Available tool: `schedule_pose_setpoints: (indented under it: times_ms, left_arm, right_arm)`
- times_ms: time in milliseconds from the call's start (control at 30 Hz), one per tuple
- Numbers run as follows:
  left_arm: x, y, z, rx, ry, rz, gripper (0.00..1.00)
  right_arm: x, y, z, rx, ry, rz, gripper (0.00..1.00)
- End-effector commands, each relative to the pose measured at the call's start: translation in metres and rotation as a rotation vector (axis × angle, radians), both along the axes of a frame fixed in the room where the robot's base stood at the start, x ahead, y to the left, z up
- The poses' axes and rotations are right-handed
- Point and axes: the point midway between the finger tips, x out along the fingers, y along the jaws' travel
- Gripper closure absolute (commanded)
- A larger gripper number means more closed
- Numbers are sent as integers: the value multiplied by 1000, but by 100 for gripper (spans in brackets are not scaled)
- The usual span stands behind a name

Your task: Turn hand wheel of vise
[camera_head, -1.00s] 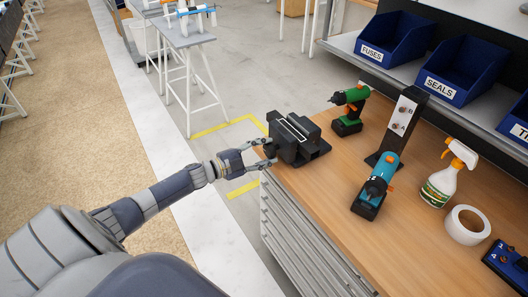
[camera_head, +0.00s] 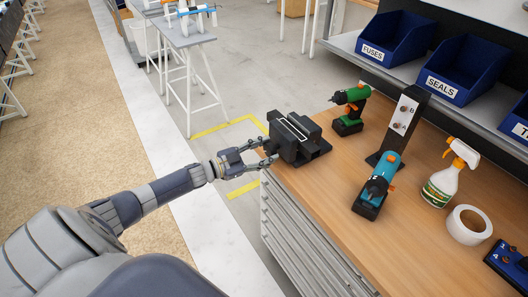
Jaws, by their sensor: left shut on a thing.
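The black vise (camera_head: 297,138) stands on the near left corner of the wooden workbench (camera_head: 337,210). Its hand wheel (camera_head: 271,147) is on the left side, dark and small, and partly hidden by my gripper. My left gripper (camera_head: 270,151) reaches in from the left, with its fingers around the hand wheel and shut on it. My right gripper is not in the picture.
A green drill (camera_head: 350,108) stands behind the vise. A blue drill (camera_head: 377,183), a black stand (camera_head: 398,125), a spray bottle (camera_head: 447,176) and a white tape roll (camera_head: 468,225) are to the right. Blue bins (camera_head: 398,36) line the shelf.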

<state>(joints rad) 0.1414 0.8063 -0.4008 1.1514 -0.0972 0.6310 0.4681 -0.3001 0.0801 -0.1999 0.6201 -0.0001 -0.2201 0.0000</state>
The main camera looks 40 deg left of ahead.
Motion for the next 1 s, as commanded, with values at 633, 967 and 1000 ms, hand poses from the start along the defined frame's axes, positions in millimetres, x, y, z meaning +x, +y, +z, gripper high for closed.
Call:
schedule_pose_setpoints:
  times_ms: [633,967,1000]
  left_arm:
    - [1,0,2,-2,-3,1,34]
    - [-13,8,1,-1,1,1,34]
    - [-19,10,0,-1,2,0,34]
  right_arm:
    - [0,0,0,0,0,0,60]
    - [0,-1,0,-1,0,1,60]
    - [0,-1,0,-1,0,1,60]
